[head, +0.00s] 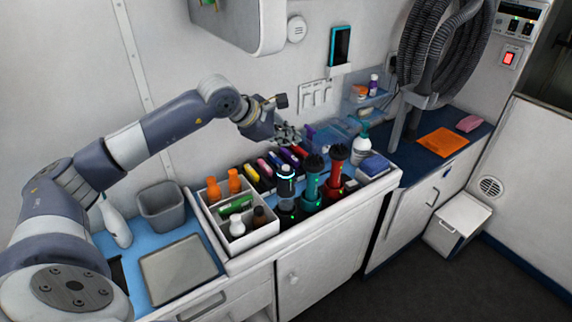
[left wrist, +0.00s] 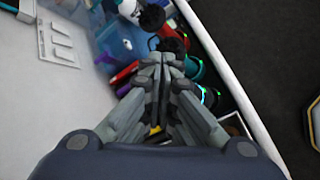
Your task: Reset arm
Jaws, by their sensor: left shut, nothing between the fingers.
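My left arm comes in from the left in the head view, and its gripper (head: 289,135) hangs above the counter near the wall, over the back of the row of coloured items. In the left wrist view the gripper's fingers (left wrist: 165,62) are together with nothing between them. The gripper is apart from the upright tools below it. My right gripper shows in neither view.
A white divided caddy (head: 232,243) with bottles stands on the counter, beside several upright clippers, including a red one (head: 334,170). A grey bin (head: 163,207) stands left.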

